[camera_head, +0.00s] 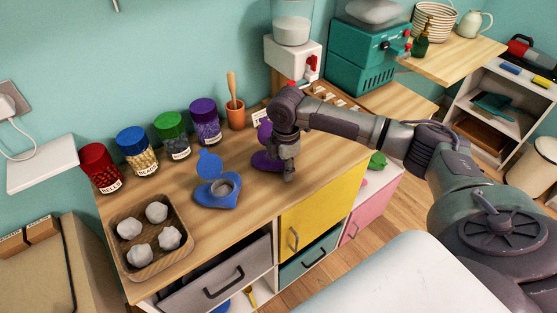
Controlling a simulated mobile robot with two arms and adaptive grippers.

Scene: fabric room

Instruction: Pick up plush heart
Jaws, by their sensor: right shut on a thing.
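A purple heart (264,161) with a raised round lid (264,130) is on the wooden counter, partly hidden behind my right gripper (288,175). My right gripper points down at its right side and is shut on it; the exact contact between the fingers is hard to see. A similar blue heart (217,196) lies to the left on the counter, its round lid (209,163) open and a grey round recess showing. My left gripper is not in view.
Lidded jars, red (101,170), blue (137,150), green (174,136) and purple (205,123), line the wall. A wooden tray (183,254) holds several white lumps. An orange pot (235,116) and a white dispenser (292,62) stand behind. The counter's front middle is clear.

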